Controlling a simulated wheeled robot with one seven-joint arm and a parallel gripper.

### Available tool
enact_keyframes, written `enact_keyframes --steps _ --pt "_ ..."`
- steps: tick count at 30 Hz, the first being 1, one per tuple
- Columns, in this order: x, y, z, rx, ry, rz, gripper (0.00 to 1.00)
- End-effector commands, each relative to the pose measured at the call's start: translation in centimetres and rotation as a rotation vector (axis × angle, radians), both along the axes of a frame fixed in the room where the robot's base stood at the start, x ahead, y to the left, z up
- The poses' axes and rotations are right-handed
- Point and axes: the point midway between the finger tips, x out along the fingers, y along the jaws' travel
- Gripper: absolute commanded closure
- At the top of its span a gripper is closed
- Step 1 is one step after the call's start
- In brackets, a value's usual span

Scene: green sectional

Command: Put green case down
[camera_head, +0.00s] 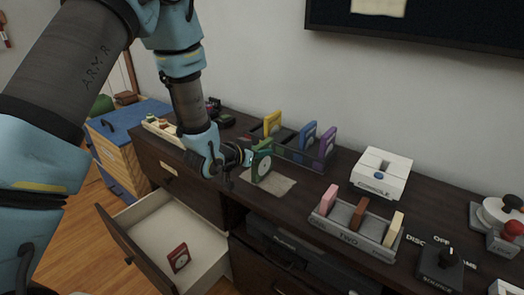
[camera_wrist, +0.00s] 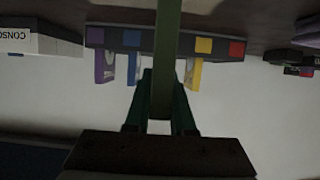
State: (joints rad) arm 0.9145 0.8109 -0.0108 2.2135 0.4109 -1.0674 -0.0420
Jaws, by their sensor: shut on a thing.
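The green case (camera_head: 262,164) stands upright in my gripper (camera_head: 250,157), at or just above the tan mat (camera_head: 282,184) on the dark cabinet top. I cannot tell whether its lower edge touches the mat. In the wrist view, the green case (camera_wrist: 167,45) shows edge-on between the fingers of my gripper (camera_wrist: 163,95), which is shut on it. A rack (camera_wrist: 219,45) with coloured squares stands beyond it, partly hidden by the case.
The rack holds yellow (camera_head: 271,123), blue (camera_head: 308,135) and purple (camera_head: 327,142) cases. A second rack (camera_head: 382,236) holds pink, brown and cream ones. A white console (camera_head: 381,175) stands to the right. An open drawer (camera_head: 142,213) below contains a red case (camera_head: 179,258).

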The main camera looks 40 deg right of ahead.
Motion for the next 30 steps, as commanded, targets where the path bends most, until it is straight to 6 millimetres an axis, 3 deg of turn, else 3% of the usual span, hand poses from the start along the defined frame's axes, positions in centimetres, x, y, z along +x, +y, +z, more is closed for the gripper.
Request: enact_keyframes --steps 5,6,14,24,30 --pt "0.0 0.0 -0.4 0.000 0.000 0.000 1.00" --pt "0.0 0.0 -0.3 0.000 0.000 0.000 0.76" --pt "0.0 0.0 -0.3 0.001 0.000 0.000 0.48" --pt "0.0 0.0 0.3 0.000 0.000 0.000 0.48" --pt "-0.7 3.2 1.2 0.000 -0.001 0.002 0.48"
